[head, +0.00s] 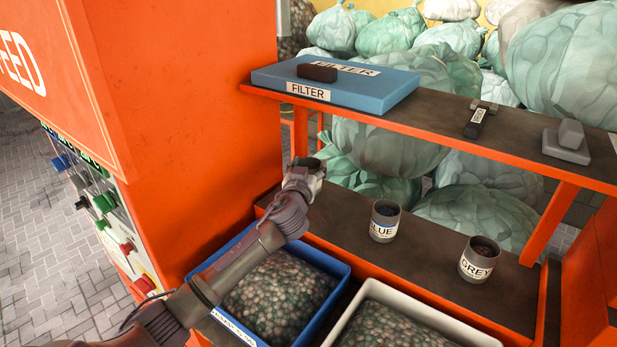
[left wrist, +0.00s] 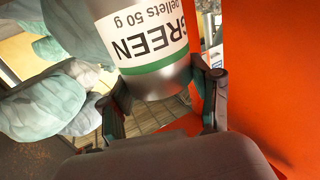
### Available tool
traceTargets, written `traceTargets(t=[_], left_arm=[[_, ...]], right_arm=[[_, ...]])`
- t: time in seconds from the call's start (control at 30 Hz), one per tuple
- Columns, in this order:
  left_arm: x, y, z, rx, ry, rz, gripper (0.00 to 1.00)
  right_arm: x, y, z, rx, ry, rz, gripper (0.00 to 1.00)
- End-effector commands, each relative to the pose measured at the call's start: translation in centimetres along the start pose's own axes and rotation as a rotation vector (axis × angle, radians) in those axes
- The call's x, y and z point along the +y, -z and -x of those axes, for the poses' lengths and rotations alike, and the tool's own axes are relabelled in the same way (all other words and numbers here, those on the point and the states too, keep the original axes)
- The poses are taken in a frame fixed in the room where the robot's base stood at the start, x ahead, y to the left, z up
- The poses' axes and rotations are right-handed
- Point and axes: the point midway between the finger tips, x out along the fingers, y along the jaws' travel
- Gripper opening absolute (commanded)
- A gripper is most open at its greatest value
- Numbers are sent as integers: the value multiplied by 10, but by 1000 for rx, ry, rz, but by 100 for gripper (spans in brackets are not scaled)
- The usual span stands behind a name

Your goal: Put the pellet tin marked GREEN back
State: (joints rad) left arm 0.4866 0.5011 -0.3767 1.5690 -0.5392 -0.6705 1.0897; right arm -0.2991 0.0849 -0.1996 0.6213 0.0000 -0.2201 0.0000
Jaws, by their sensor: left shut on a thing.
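The pellet tin marked GREEN (left wrist: 160,82) fills the upper middle of the left wrist view, a grey tin with a white label reading "GREEN pellets 50 g", upside down in that picture. My left gripper (left wrist: 165,98) is shut on it, one finger on each side. In the head view my left gripper (head: 304,178) is at the left end of the orange rack, above the lower shelf (head: 345,245); the tin is mostly hidden by the gripper there. The BLUE tin (head: 385,221) and the GREY tin (head: 479,259) stand upright on that shelf to the right. My right gripper is not in view.
The upper shelf (head: 430,115) overhangs, holding a blue FILTER box (head: 345,88), a small labelled tool (head: 476,120) and a grey block (head: 567,142). A blue crate (head: 335,265) and a white crate (head: 440,322) of pellets stand in front. An orange machine (head: 215,130) rises at left.

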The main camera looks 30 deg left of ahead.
Motion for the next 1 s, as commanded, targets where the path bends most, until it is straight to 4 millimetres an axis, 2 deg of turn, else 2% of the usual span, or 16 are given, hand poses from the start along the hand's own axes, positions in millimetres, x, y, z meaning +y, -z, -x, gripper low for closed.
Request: traceTargets(t=[0.2,0.3,0.7,0.73,0.87,1.0], left_arm=[[-1,-31,0,-5,1,-2,26],[-1,-39,-1,-2,0,-1,26],[0,-45,-1,-1,0,1,26],[0,-45,-1,-1,0,0,64],[0,-44,-1,-2,0,0,86],[0,-43,-1,-1,0,0,88]], right_arm=[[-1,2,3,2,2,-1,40],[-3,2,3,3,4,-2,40],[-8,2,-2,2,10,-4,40],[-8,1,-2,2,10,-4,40],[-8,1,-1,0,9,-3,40],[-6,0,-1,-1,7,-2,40]])
